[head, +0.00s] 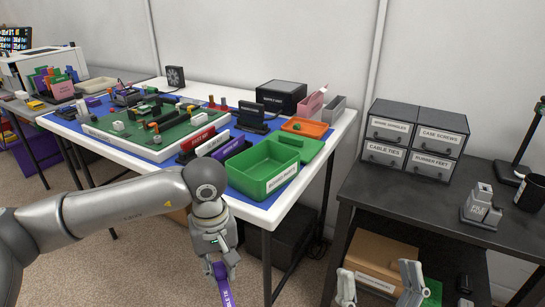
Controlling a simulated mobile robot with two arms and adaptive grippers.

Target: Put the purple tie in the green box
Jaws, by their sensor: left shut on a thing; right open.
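The purple tie (225,290) hangs from my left gripper (221,272), which is shut on it at the bottom middle of the head view. The tie runs off the lower edge of the picture, so its lower part is hidden. The open green box (288,187) sits at the front right corner of the white table, with a white label on its front and its green lid beside it at the back right. The box looks empty. My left gripper is below and in front of it, apart from it. My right gripper (379,290) is open and empty at the bottom, right of centre.
The white table (262,216) carries a blue mat, a green circuit board (150,128), an orange tray (304,127) and several small bins. A dark desk (385,195) with a drawer unit (416,138) stands right. A cardboard box (382,258) is under it.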

